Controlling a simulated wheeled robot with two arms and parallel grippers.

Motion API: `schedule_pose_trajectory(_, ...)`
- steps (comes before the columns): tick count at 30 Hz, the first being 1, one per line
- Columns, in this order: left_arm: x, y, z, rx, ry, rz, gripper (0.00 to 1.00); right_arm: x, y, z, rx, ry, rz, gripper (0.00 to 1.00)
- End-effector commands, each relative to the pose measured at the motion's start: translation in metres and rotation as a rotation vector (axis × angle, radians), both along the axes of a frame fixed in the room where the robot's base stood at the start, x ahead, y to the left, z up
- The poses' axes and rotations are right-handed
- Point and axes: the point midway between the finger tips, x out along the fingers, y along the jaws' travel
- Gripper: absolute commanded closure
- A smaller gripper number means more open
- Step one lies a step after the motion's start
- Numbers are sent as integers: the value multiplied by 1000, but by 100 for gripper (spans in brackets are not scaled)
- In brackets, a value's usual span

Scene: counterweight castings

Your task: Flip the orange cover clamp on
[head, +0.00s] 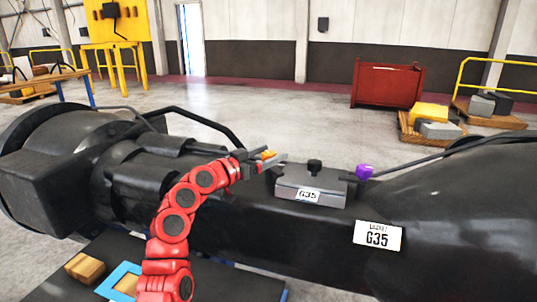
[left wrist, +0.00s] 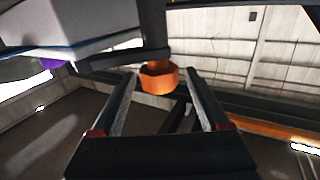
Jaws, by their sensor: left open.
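The orange cover clamp (head: 266,154) shows as a small orange piece at the left end of the grey cover box (head: 311,185), which has a G35 label and a black knob on top. In the left wrist view the clamp (left wrist: 159,80) is an orange knob on a dark bar. My left gripper (head: 269,160) is at the clamp, coming from the left. Its fingers are open, and in the left wrist view the clamp appears between their tips, with gaps at both sides. Whether either finger touches it is unclear. My right gripper is not in view.
The cover box sits on a large black machine body (head: 300,235) with a G35 plate (head: 377,235). A purple knob (head: 364,172) stands right of the box. A black handrail (head: 205,122) runs behind my left arm. A red bin (head: 386,84) is far off on open floor.

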Motion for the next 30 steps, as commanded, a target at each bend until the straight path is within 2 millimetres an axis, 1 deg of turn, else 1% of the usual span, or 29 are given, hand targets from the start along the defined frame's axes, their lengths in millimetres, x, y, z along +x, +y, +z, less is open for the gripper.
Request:
schedule_pose_trajectory(1,0,0,0,0,0,0,21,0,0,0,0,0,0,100)
schedule_pose_trajectory(2,0,0,0,0,0,0,25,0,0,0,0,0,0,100)
schedule_pose_trajectory(3,0,0,0,0,0,0,32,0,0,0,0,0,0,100)
schedule_pose_trajectory(5,0,0,0,0,0,0,43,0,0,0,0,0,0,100)
schedule_pose_trajectory(9,0,0,0,-1,1,0,68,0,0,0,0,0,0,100)
schedule_pose_trajectory(11,0,0,0,-1,1,0,79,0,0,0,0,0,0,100)
schedule_pose_trajectory(12,0,0,0,0,0,0,86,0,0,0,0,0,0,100)
schedule_pose_trajectory(14,0,0,0,0,1,0,97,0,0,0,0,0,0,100)
schedule_pose_trajectory(15,0,0,0,0,1,0,100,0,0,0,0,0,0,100)
schedule_pose_trajectory(23,0,-1,-1,0,1,22,100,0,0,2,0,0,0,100)
schedule_pose_trajectory(30,-2,-2,1,0,0,139,100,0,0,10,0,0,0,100)
